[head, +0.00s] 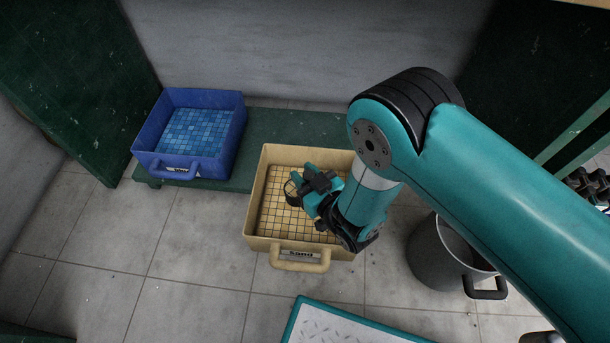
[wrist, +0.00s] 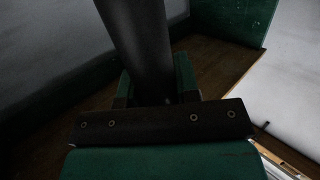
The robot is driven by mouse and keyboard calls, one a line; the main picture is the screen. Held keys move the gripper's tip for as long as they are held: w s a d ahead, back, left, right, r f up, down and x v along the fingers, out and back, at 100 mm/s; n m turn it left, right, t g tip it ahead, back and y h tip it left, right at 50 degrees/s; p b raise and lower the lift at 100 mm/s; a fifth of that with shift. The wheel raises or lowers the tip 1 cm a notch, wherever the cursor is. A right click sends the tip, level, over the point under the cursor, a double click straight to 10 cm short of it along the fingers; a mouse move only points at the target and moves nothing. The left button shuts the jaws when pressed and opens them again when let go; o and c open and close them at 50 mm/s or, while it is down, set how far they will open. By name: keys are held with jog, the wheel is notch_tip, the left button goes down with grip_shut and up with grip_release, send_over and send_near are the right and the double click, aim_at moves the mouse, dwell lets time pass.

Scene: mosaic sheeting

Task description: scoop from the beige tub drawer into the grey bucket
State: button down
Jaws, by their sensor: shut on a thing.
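The beige tub drawer (head: 265,244) is pulled out over the floor at the middle of the head view. It has a front handle, a label reading "Sand", and tan square tiles inside. The tool's black shaft (wrist: 140,40) rises between the green fingers in the wrist view. Its far end is hard to make out, and I cannot tell whether it touches the tiles. The grey bucket (head: 432,262) stands on the floor right of the tub, partly hidden behind my arm.
A blue tub drawer (head: 190,168) with blue tiles is at the left on a green shelf (head: 275,130). Green panels (head: 75,85) stand at both sides. A teal-edged board (head: 345,325) lies at the bottom. Grey floor (head: 190,265) is clear at left front.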

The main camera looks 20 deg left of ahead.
jog(key=shift+t+y, duration=0.4)
jog(key=shift+y, duration=0.2)
notch_tip(320, 180, up, 5)
jog(key=shift+r+p, duration=0.2)
jog(key=shift+p, duration=1.05)
jog(key=c, duration=1.5)
grip_release()
jog(key=c, duration=0.3)
